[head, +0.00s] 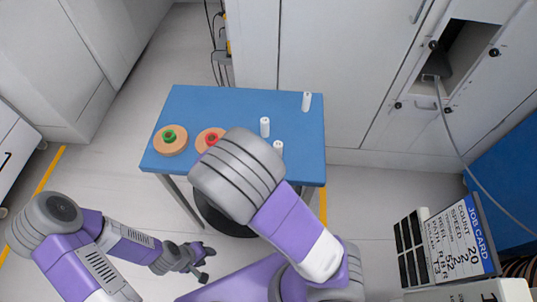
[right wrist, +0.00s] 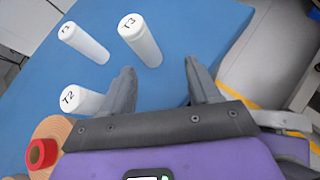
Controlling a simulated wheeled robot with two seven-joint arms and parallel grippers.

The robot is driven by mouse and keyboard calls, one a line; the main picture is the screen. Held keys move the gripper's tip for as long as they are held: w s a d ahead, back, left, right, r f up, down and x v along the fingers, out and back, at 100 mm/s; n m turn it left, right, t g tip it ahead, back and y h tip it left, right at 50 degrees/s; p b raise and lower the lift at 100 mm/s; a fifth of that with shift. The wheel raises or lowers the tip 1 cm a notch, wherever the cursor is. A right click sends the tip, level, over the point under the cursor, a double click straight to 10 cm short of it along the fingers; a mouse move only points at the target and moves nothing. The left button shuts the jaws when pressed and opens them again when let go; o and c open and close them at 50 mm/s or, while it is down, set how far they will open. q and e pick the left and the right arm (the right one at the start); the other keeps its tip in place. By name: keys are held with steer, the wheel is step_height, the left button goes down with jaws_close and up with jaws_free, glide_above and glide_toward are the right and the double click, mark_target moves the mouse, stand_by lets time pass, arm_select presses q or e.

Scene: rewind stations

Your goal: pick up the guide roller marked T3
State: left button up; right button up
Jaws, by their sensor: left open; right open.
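The guide roller marked T3 (right wrist: 142,42) is a white upright cylinder in the right wrist view, with its label on the top face. In the head view it appears to be the front roller (head: 279,149), partly hidden by my right arm. My right gripper (right wrist: 158,68) is open and empty, with T3 just beyond its fingertips and not between them. My right arm hides this gripper in the head view. My left gripper (head: 206,263) is open and empty, low in front of the table.
Roller T2 (right wrist: 82,101) stands left of my right gripper; another white roller (right wrist: 86,45), its label hard to read, stands farther back. The blue table (head: 215,103) also holds wooden discs with green (head: 169,135) and red (head: 211,138) hubs. A job card (head: 466,243) stands at lower right.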

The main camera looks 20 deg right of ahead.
mark_target(281, 145)
steer(key=shift+w+d+r+n+t+h, duration=0.4)
steer(key=shift+w+r+n+t+h, duration=0.3)
steer(key=shift+n, duration=0.4)
steer(key=shift+w+d+t+b, duration=0.1)
steer(key=shift+d+t+b, duration=0.2)
steer(key=shift+b, duration=0.1)
steer(key=b+x, duration=0.1)
steer(key=x, duration=0.3)
steer(key=b+x, duration=0.1)
steer(key=x, duration=0.1)
steer(key=shift+w+d+r+b, duration=0.25)
steer(key=shift+d+b, duration=0.1)
steer(key=shift+d, duration=0.1)
steer(key=shift+c, duration=0.4)
steer(key=c, duration=1)
